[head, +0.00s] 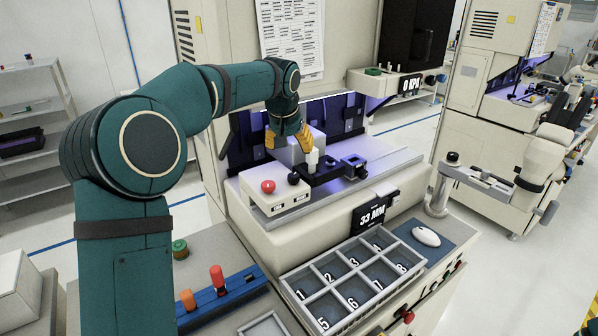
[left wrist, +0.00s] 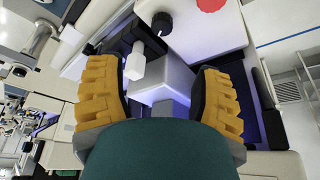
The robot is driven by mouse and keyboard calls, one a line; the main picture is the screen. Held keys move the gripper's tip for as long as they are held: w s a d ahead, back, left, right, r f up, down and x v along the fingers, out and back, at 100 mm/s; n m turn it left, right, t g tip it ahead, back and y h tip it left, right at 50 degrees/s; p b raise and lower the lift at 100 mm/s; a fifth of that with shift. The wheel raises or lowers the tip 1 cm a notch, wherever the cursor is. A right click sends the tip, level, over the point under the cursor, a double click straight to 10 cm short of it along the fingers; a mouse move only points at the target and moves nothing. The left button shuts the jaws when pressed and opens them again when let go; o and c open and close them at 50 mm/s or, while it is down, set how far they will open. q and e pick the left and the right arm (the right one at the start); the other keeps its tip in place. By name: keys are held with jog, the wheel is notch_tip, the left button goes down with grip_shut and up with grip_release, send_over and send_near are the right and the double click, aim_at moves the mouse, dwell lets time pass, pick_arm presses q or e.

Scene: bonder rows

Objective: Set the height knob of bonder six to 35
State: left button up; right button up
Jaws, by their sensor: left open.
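The bonder in front of me has a display (head: 374,214) reading 33 MM. A black round knob (head: 293,178) stands on its white control box beside a red button (head: 268,186); the knob also shows in the left wrist view (left wrist: 162,23). No label shows which knob sets height. My left gripper (head: 287,143) is open, above and behind the control box. In the left wrist view, a pale grey block (left wrist: 166,78) and a white cylinder (left wrist: 135,66) lie beyond and between its yellow fingers (left wrist: 160,95). Neither finger clearly touches anything.
A numbered compartment tray (head: 283,281) and a white mouse (head: 426,237) sit in front. A blue rack (head: 240,285) holds orange and red pegs. A yellow and dark patch is cut off at bottom right.

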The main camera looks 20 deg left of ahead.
aim_at(294, 175)
pick_arm(q)
jog(key=x, duration=1.2)
jog(key=shift+s+f+b, duration=0.2)
jog(key=shift+f+b, duration=0.15)
jog(key=shift+f, duration=0.05)
grip_shut()
